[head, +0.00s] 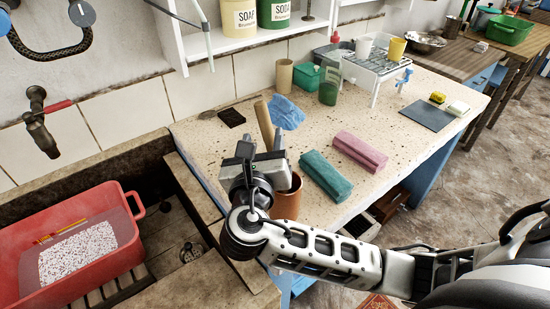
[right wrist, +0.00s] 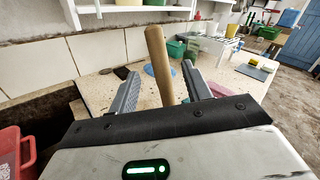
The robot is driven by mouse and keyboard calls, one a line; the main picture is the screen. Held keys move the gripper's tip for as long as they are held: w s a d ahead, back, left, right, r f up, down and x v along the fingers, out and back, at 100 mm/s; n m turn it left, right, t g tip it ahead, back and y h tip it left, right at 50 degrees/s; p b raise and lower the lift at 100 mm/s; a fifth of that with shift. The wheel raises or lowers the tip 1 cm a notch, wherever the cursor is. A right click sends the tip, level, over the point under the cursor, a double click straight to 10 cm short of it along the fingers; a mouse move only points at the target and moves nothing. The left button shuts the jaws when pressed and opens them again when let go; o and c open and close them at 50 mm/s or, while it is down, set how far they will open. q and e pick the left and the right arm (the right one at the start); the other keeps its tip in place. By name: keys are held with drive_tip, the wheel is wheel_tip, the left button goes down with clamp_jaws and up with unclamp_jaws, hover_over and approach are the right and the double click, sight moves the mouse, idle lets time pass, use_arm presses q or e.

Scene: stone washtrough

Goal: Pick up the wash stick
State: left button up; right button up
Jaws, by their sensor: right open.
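The wash stick (head: 264,124) is a light wooden rod, upright with a slight tilt. Its lower part is hidden behind my right gripper, in line with a terracotta pot (head: 289,201); I cannot tell whether it stands in it. My right gripper (head: 262,148) is open at the stick. In the right wrist view the stick (right wrist: 160,62) shows between the two grey fingers (right wrist: 160,80), with a gap on each side. I cannot tell how deep between them it is. My left gripper is not in view.
A teal bundle (head: 326,176) and a pink bundle (head: 360,151) lie on the speckled counter (head: 215,149) right of the gripper. A blue cloth (head: 286,113) and a dark bar (head: 231,117) lie behind. A red tub (head: 127,245) sits in the trough at left.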

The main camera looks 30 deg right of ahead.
sight(266, 117)
drive_tip(key=p+x, duration=0.1)
drive_tip(key=x, duration=0.7)
drive_tip(key=shift+r, duration=0.15)
clamp_jaws()
